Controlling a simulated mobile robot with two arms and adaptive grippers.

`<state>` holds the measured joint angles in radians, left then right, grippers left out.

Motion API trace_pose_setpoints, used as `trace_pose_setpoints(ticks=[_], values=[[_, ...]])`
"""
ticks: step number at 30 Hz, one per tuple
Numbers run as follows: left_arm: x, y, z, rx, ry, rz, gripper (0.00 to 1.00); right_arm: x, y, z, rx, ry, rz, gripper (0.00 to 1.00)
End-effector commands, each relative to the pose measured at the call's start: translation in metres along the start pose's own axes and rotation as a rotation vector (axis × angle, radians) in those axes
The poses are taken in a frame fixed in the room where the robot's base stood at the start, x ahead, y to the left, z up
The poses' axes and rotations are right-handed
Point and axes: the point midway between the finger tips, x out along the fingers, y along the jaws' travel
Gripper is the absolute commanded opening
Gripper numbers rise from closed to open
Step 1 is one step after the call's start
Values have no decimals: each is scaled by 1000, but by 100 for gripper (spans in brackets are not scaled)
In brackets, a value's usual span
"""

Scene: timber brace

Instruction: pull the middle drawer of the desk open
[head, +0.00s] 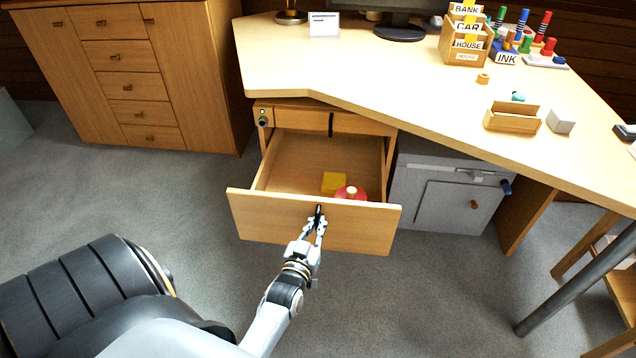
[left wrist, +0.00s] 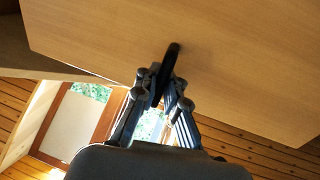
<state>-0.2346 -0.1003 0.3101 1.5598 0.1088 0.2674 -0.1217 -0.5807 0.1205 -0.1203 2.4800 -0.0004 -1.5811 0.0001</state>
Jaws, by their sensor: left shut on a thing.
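The desk's middle drawer (head: 255,213) stands well out from the desk body in the head view, its inside in sight. Its wooden front also fills the top of the left wrist view (left wrist: 230,70). My left gripper (head: 314,226) is shut on the black drawer handle (head: 318,212). In the left wrist view the fingers (left wrist: 165,90) are on either side of the dark handle (left wrist: 172,58). A yellow block (head: 334,183) and a red round thing with a pale knob (head: 350,193) lie in the drawer. My right gripper is out of view.
A closed drawer with a dark handle (head: 331,124) is above the open one. A grey cabinet (head: 424,202) stands under the desk to the right. The desktop (head: 400,75) overhangs both. Carpet (head: 190,220) is free left of the drawer.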

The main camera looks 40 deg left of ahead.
Motion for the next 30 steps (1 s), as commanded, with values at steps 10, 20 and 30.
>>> trace_pose_setpoints(ticks=[10,20,30], values=[[0,-2,0,1,0,-2,19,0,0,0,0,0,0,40],[-9,-1,1,0,-3,-1,19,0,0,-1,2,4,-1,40],[-63,-2,2,1,-3,-2,19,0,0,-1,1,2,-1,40]])
